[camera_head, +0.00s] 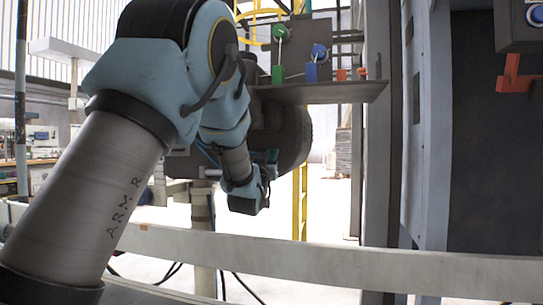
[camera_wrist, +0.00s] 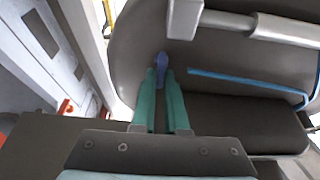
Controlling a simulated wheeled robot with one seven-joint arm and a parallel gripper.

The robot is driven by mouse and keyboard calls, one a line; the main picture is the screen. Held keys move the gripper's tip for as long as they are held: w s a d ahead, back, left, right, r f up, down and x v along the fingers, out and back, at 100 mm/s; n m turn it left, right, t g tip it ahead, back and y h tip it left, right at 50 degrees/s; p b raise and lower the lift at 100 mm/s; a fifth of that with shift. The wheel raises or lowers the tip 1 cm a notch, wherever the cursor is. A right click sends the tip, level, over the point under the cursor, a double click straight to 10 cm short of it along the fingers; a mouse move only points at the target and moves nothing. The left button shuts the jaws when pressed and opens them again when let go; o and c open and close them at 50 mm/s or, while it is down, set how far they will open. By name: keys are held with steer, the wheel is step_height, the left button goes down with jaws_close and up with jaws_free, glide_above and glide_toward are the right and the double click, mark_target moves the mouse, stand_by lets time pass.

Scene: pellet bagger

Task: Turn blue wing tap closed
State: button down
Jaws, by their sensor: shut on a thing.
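In the wrist view, my gripper (camera_wrist: 162,76) reaches forward with two long green fingers. Their tips are close together around a small blue piece (camera_wrist: 161,60), which appears to be the wing of the blue tap, and they are shut on it. The piece stands in front of a large dark grey rounded body (camera_wrist: 120,50). Most of the tap is hidden, so I cannot tell how far it is turned. In the head view, my arm covers the left middle; my fingertips and the held piece cannot be made out there.
A dark shelf (camera_head: 330,93) carries a green block (camera_head: 278,74) and a blue block (camera_head: 311,72), with green (camera_head: 279,32) and blue (camera_head: 319,52) round parts above. A pale rail (camera_head: 330,258) crosses the front. A grey upright column (camera_head: 433,130) stands at right.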

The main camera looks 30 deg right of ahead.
steer(key=shift+f+m+b, duration=0.1)
steer(key=shift+m+b, duration=0.2)
steer(key=shift+m, duration=0.1)
steer(key=m+g+b, duration=0.1)
steer(key=m+g, duration=0.1)
steer(key=m, duration=0.4)
steer(key=m+g+h+b, duration=0.1)
steer(key=m+g+b, duration=0.1)
steer(key=m, duration=0.4)
steer(key=m+g+h+b, duration=0.1)
steer(key=m+g+b, duration=0.1)
steer(key=m+g, duration=0.2)
steer(key=shift+s+d+m, duration=0.15)
steer(key=shift+m, duration=0.75)
steer(key=shift+f+m+g+y+p, duration=0.15)
steer(key=shift+m+g+y+p, duration=0.3)
steer(key=shift+m, duration=1.45)
steer(key=c, duration=0.9)
jaws_free()
steer(key=shift+c, duration=0.2)
